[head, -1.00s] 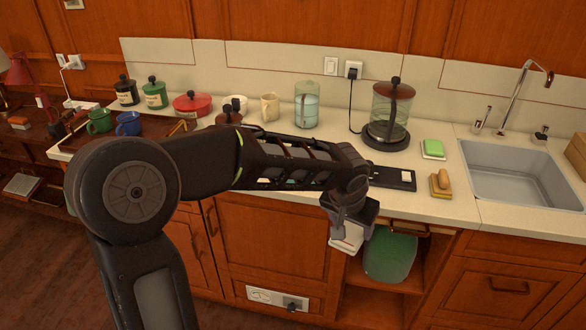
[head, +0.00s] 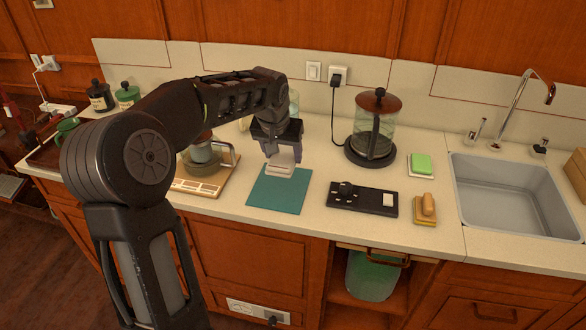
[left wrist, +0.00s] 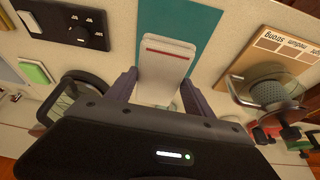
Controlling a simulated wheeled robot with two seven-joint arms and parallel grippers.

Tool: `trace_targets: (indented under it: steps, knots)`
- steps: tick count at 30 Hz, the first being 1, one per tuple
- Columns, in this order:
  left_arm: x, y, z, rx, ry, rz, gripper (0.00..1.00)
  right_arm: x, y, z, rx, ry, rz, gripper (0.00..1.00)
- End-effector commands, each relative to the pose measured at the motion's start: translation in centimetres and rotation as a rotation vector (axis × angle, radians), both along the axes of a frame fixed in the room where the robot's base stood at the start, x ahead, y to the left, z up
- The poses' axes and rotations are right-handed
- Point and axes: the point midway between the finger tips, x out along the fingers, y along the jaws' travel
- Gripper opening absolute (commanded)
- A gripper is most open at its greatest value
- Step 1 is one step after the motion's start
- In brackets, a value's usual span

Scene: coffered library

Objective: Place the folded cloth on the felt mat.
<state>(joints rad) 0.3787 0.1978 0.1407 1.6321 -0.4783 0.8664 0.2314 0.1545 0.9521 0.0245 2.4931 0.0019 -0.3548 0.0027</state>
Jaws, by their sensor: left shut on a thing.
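The folded cloth (head: 281,168) is white and held in my left gripper (head: 279,150), over the far part of the teal felt mat (head: 276,196). In the left wrist view the cloth (left wrist: 166,65) shows a thin red stripe and sits between my two fingers (left wrist: 158,88). The mat (left wrist: 192,18) shows behind it there. I cannot tell whether the cloth touches the mat. The near part of the mat is bare and flat on the counter. My right gripper is not in view.
Left of the mat is a wooden board (head: 203,186) with a glass pot (head: 212,157) on it. Right of it lies a black panel (head: 350,198) with knobs. A glass kettle (head: 374,125) stands behind. A sponge, brush and sink (head: 515,195) are farther right.

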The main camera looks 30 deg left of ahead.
Motion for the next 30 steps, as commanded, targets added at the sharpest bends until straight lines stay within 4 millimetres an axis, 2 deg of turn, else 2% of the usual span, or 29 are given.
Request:
trace_targets:
  steps: [1,3,14,17,24,30]
  knots:
    - [-0.1,0.9,0.5,0.002,-0.001,0.012,0.22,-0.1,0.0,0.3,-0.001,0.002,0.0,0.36]
    - [-0.1,1.6,0.7,0.002,-0.001,0.019,0.22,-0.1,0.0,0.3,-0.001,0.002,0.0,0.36]
    - [-0.2,1.6,0.4,0.003,0.0,0.02,0.22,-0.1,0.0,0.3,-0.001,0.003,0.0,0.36]
    - [-0.2,1.6,-0.6,0.002,0.003,0.02,0.22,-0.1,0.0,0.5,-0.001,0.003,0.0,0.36]
    - [-0.3,1.6,-4.8,0.001,0.002,0.02,0.22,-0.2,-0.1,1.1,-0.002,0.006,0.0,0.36]
    - [-0.2,1.6,-5.7,0.003,-0.002,0.02,0.22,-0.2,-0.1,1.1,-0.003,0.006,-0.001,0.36]
